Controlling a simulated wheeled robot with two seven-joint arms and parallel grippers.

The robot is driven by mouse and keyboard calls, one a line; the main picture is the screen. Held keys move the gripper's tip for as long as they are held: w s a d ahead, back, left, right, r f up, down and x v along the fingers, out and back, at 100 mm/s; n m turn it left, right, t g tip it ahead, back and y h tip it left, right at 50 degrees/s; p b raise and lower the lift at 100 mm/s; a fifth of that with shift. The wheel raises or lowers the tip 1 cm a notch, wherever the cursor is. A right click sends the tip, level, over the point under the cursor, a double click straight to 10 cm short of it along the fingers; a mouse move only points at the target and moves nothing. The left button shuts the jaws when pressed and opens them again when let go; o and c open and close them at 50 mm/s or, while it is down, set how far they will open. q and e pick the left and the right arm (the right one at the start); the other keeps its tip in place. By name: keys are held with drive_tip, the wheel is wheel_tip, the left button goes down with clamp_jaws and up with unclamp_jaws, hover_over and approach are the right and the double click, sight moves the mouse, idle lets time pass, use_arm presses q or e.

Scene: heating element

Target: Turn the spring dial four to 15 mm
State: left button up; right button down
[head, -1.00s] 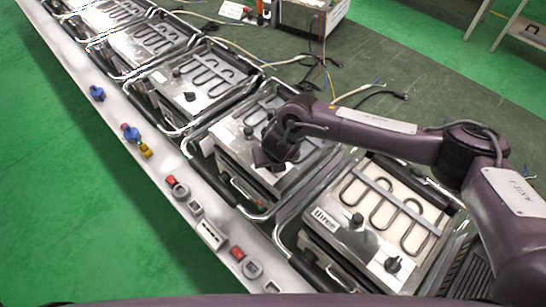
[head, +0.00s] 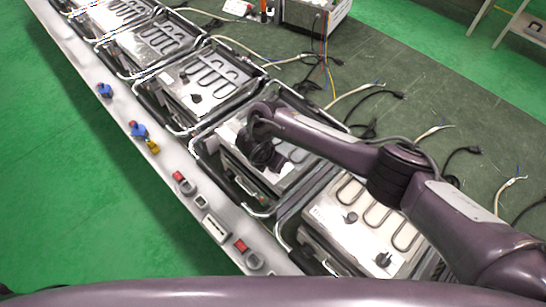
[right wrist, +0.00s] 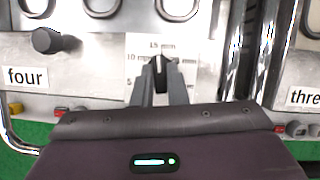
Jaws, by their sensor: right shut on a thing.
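The station marked four has a silver face that fills most of the right wrist view, with its "four" label (right wrist: 25,77) at the left. Its spring dial (right wrist: 161,62) is a small black knob on a white scale plate (right wrist: 150,41) marked with mm values. The 15 mm mark is straight above the dial. My right gripper (right wrist: 161,78) is shut on the dial, one finger on each side. The dial appears to point up towards 15 mm, though the fingers partly hide it. In the head view my right gripper (head: 262,148) is over this station and hides the dial. My left gripper is not in view.
Another black knob (right wrist: 52,41) is left of the dial. The station marked three (right wrist: 305,97) is on the right, past metal frame bars. In the head view, a similar station (head: 350,218) is nearer me and others run up-left. Cables lie behind the row.

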drive_tip(key=shift+r+m+h+p, duration=0.1)
drive_tip(key=shift+m+h+p, duration=0.2)
drive_tip(key=shift+m, duration=0.3)
drive_tip(key=shift+w, duration=0.1)
drive_tip(key=c, duration=1.4)
unclamp_jaws()
drive_tip(key=shift+c, duration=0.2)
drive_tip(key=p+v, duration=0.1)
drive_tip(key=v, duration=0.5)
drive_tip(key=shift+a, duration=0.2)
drive_tip(key=shift+r+p, duration=0.65)
drive_tip(key=shift+r, duration=0.15)
